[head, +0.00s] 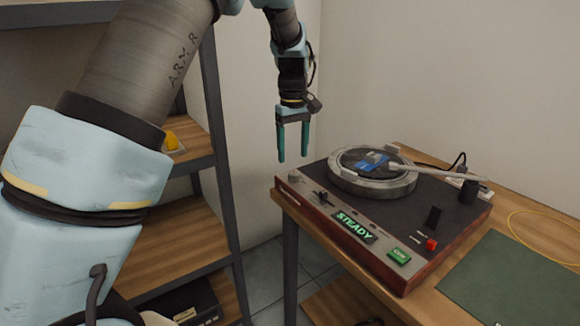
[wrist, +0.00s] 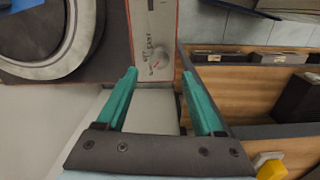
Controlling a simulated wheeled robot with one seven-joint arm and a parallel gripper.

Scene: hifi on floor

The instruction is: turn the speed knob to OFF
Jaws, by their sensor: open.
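The turntable (head: 430,215) stands on the wooden table, with its platter (head: 345,178) and a blue-labelled record on it. The speed knob is the small round grey knob (head: 294,178) at the left front corner of its panel. In the wrist view the knob (wrist: 157,62) lies ahead between the fingertips, with a red mark on it and lettering beside it that I cannot read for certain. My gripper (head: 293,158) points down, open and empty, above the knob and apart from it. Its two teal fingers (wrist: 159,75) show in the wrist view.
The panel also bears a lit STEADY display (head: 354,226), a green ON button (head: 399,256) and a red switch (head: 431,244). The tonearm (head: 435,171) crosses the back. A green mat (head: 515,275) lies right. A shelf unit (head: 215,150) stands left, beyond a floor gap.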

